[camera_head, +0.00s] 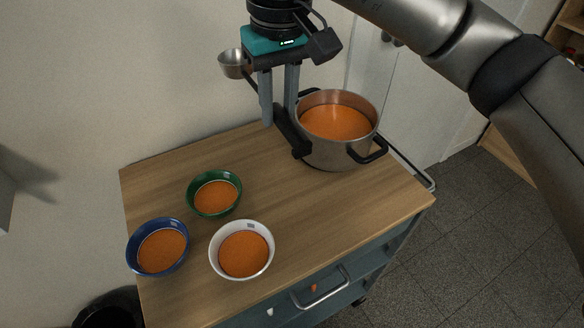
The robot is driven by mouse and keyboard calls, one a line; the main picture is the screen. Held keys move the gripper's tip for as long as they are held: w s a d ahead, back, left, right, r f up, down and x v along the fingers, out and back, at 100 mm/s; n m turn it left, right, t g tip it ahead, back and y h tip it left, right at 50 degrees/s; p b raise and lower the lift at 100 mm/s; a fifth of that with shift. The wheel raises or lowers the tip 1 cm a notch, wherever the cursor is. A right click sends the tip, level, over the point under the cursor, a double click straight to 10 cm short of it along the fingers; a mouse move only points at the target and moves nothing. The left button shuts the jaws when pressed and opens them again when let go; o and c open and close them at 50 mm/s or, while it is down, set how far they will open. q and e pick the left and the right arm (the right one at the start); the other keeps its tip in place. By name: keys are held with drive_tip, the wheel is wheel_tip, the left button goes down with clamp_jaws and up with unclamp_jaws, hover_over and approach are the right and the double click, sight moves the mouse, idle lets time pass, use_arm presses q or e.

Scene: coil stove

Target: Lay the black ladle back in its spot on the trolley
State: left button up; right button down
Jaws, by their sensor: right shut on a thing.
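My right gripper (279,112) is above the back of the trolley (310,222), left of the pot, fingers pointing down. It is shut on the black ladle, whose dark handle (291,132) slants down to the right between the fingers. The ladle's metal bowl (232,64) is up on the left and seems empty. The handle's lower end is close to the pot's left side; I cannot tell whether it touches the pot or the trolley top. The ladle's spot is not marked out. My left gripper is not in view.
A steel pot (344,159) of orange soup stands at the trolley's back right. Green (213,212), blue (141,269) and white (220,264) bowls of orange soup stand at the left and front. Wood between the bowls and the pot is clear. A wall rises behind.

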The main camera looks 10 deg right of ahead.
drive_tip(key=shift+w+f, duration=0.1)
drive_tip(key=shift+w, duration=0.05)
drive_tip(key=b, duration=0.2)
hover_over(282, 198)
wheel_tip(282, 198, down, 15)
drive_tip(key=shift+r, duration=0.15)
drive_tip(key=shift+f, duration=0.5)
wheel_tip(282, 198, down, 3)
drive_tip(key=shift+f, duration=0.2)
drive_tip(key=shift+f+b, duration=0.3)
drive_tip(key=shift+f, duration=0.05)
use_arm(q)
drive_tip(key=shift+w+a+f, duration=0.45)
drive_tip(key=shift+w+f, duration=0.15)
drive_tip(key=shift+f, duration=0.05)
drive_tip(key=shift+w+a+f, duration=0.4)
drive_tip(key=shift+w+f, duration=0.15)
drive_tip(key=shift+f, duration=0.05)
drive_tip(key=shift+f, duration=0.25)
use_arm(e)
drive_tip(key=shift+f, duration=0.1)
drive_tip(key=c, duration=0.6)
unclamp_jaws()
drive_tip(key=shift+c, duration=0.2)
